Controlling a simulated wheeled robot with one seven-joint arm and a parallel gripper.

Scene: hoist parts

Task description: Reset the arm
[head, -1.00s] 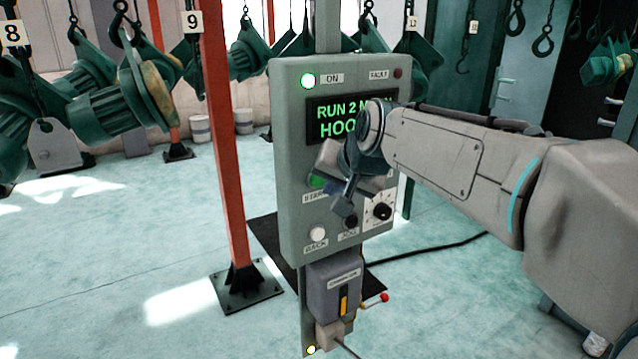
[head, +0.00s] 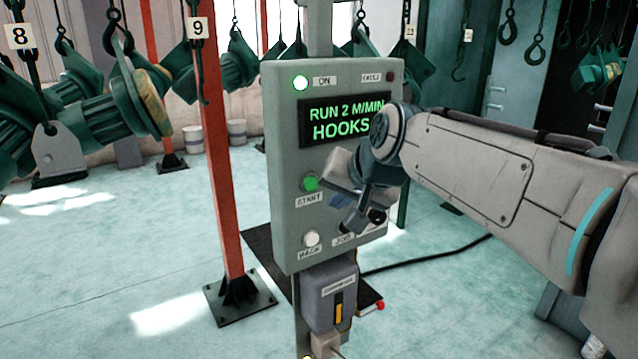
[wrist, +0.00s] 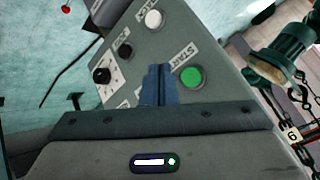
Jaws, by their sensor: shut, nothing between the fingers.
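My gripper (head: 328,184) is in front of the grey control panel (head: 284,215), its fingers beside the green START button (head: 309,181). In the wrist view its blue fingers (wrist: 157,84) are together and empty, with the START button (wrist: 190,78) to their right. I cannot tell how far the fingertips stand from the panel face. The panel's screen (head: 335,120) reads RUN 2 M/MIN and HOOKS; my arm covers the screen's right end. The ON lamp (head: 300,83) is lit. The white BACK button (head: 311,239) is clear; the black knob (head: 377,216) is partly hidden.
A red post (head: 221,170) stands left of the panel. Green hoist parts (head: 105,110) hang at the left, and empty hooks (head: 537,48) at the upper right. A grey box (head: 328,290) with a red-tipped lever (head: 380,305) sits under the panel. Open floor lies at left.

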